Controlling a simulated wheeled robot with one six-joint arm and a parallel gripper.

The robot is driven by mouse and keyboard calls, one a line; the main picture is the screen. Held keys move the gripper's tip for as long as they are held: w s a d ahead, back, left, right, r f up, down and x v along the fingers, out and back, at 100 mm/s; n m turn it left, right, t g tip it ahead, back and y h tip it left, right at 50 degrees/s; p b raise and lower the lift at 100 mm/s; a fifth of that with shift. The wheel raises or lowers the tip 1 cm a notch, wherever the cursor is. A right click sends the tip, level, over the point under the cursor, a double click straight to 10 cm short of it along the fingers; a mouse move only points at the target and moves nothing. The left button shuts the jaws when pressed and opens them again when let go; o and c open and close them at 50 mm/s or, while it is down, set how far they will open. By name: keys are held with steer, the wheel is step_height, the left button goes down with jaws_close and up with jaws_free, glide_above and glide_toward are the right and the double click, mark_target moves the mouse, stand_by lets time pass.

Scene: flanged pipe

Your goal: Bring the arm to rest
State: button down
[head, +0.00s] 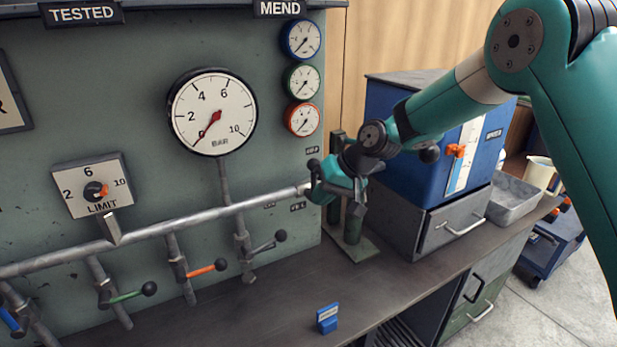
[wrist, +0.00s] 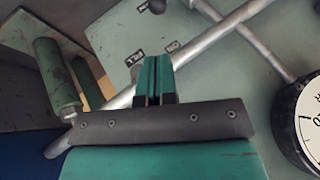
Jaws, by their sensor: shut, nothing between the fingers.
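My teal arm reaches in from the right in the head view. My gripper (head: 318,182) is near the right end of the long grey pipe (head: 210,217), in front of the panel's right edge. In the wrist view my gripper (wrist: 157,62) has its two teal fingers together, with nothing between them. The pipe (wrist: 222,37) passes behind the fingers in that view. I cannot tell the exact gap between fingers and pipe.
A green stand (head: 351,240) is just below my gripper. A blue cabinet (head: 400,105) on a grey drawer unit stands behind my forearm. Lever valves, one with an orange handle (head: 208,270), hang from the pipe. A small blue block (head: 327,318) sits on the bench, otherwise clear in front.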

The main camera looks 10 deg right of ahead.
steer(key=s+d+r+n+g+h+p, duration=0.1)
steer(key=s+r+n+p, duration=0.15)
steer(key=s+r, duration=1.25)
steer(key=s+d+n+h+p, duration=0.1)
steer(key=s+d, duration=0.1)
steer(key=s, duration=0.8)
steer(key=s+d+r+n+g+p, duration=0.1)
steer(key=s+d, duration=0.1)
steer(key=s, duration=0.8)
steer(key=shift+s+d+g+h+p, duration=0.2)
steer(key=shift+d+g+h+p, duration=0.1)
steer(key=shift+h+p, duration=0.1)
